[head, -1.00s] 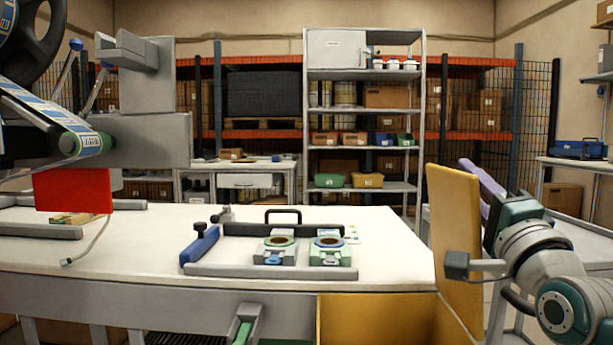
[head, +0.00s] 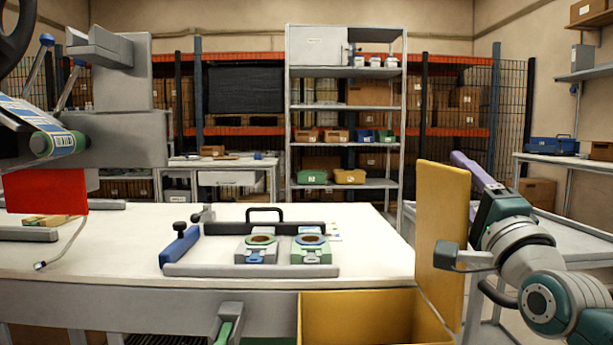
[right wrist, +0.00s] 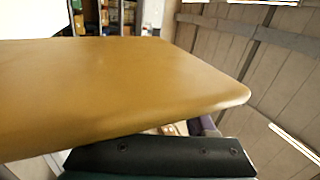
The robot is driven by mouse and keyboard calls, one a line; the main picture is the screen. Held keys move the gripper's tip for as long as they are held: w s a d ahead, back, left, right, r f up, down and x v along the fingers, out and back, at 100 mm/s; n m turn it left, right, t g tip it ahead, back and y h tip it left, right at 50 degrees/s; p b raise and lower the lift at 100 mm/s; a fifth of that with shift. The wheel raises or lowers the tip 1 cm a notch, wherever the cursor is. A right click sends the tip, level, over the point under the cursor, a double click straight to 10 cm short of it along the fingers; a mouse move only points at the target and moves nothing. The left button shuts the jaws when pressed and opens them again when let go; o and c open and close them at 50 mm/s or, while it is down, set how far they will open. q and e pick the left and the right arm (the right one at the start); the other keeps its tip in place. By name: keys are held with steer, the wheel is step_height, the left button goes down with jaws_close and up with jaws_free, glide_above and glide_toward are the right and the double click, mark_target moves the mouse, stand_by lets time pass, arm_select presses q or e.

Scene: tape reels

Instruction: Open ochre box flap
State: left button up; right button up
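The ochre box (head: 350,318) is at the bottom of the head view, against the front of the white table, its near part cut off. Its ochre flap (head: 440,230) stands nearly upright on the right side, leaning slightly outward. My right gripper (head: 450,257) is at the flap, with a dark grey fingertip in front of the flap's lower face. Whether a second finger is behind the flap is hidden. In the right wrist view the flap (right wrist: 130,85) spans the picture, just above the dark gripper body. My left gripper is not in view.
A grey machine with a red panel (head: 45,191) stands at left. A grey and green part (head: 227,323) juts out below the table edge. Shelving (head: 345,130) is behind.

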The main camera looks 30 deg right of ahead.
mark_target(447, 237)
steer(key=shift+o, duration=0.2)
steer(key=shift+s+a+f, duration=0.25)
steer(key=shift+s, duration=0.15)
steer(key=v, duration=0.9)
steer(key=shift+p, duration=0.3)
steer(key=shift+r, duration=0.1)
